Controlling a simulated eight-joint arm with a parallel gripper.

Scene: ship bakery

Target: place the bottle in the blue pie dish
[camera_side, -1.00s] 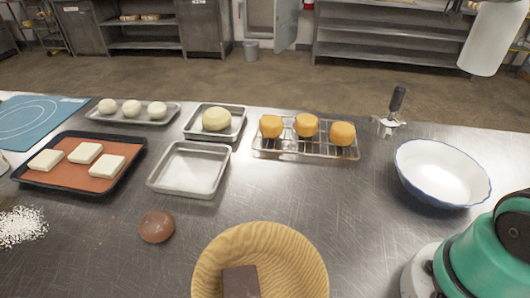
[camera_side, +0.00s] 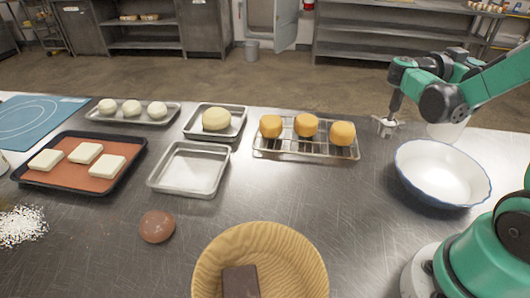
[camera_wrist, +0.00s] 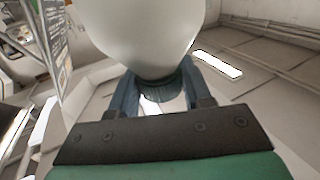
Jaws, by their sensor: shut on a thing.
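The bottle is a pale white body that fills the top of the wrist view (camera_wrist: 150,35). My gripper (camera_wrist: 160,88) is shut on its narrower, darker end, with a blue finger on each side. In the side view, a pale shape that looks like the bottle (camera_side: 447,130) hangs below my dark wrist, at the far rim of the dish. The fingers are hard to make out there. The blue pie dish (camera_side: 442,174) is white inside with a blue rim, and looks empty. I cannot tell how high the bottle is above the counter.
A wire rack (camera_side: 305,150) with orange cakes is further left. A wooden-looking bowl (camera_side: 208,262) holding a dark block is at the front.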

